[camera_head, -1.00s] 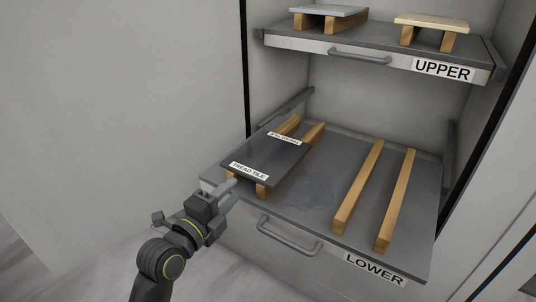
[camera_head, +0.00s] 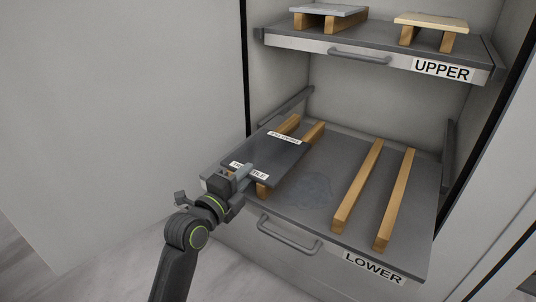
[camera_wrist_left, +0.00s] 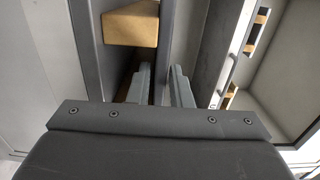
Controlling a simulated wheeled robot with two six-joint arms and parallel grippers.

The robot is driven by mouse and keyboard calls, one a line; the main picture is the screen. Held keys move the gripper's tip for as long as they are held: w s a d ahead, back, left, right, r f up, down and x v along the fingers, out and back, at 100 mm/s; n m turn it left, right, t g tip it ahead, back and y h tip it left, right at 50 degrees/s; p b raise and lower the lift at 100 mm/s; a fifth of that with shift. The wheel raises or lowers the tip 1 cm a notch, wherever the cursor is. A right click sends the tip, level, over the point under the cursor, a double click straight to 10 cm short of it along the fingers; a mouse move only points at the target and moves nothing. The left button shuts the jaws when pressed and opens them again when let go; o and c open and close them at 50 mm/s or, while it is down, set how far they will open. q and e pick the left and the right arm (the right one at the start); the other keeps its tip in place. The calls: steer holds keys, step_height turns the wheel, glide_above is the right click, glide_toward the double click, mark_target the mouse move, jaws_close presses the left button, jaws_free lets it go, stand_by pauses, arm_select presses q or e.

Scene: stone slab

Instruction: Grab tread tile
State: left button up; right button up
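The tread tile (camera_head: 278,153) is a dark, flat slab lying across two wooden bars (camera_head: 313,133) at the left of the lower drawer. Its "TREAD TILE" label (camera_head: 236,165) is partly covered by my left gripper (camera_head: 243,174). That gripper is at the tile's front edge, one finger showing over its top. In the left wrist view the two fingers (camera_wrist_left: 160,85) stand apart, with the tile (camera_wrist_left: 166,35) seen nearly edge-on between them. I cannot tell whether either finger touches it. My right gripper is in neither view.
The lower drawer (camera_head: 313,208) is pulled out, with a handle (camera_head: 290,236) on its front and two bare wooden bars (camera_head: 358,185) at its right. The upper drawer (camera_head: 390,57) holds a grey slab (camera_head: 328,11) and a pale slab (camera_head: 432,21) on wooden blocks.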

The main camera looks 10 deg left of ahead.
arm_select(q)
jaws_close()
steer(key=shift+r, duration=0.2)
